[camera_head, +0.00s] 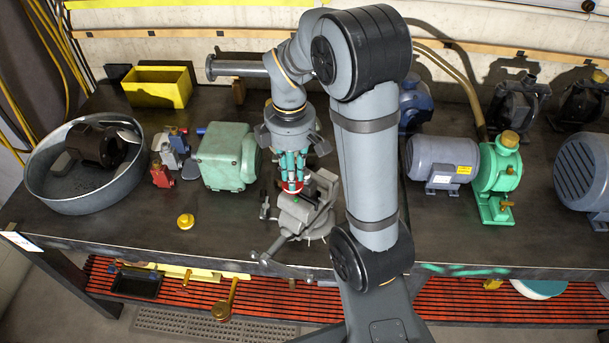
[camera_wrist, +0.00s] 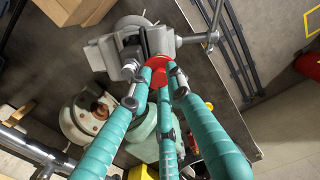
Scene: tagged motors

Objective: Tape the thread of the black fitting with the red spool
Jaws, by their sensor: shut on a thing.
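My gripper (camera_head: 291,180) points down over the grey bench vise (camera_head: 303,218) and is shut on the red spool (camera_head: 291,187). In the wrist view, the teal fingers of my gripper (camera_wrist: 163,78) close on the red spool (camera_wrist: 153,66), which lies close to the jaws of the vise (camera_wrist: 108,50). Whether the spool touches the vise or a fitting cannot be told. I cannot make out the black fitting or its thread clearly; a dark patch shows between the vise jaws in the wrist view, partly behind the spool.
A round metal tub (camera_head: 84,203) holds a black motor. A brass part (camera_head: 185,221) lies near the front edge. A grey motor (camera_head: 442,163) and green pump (camera_head: 498,180) stand right.

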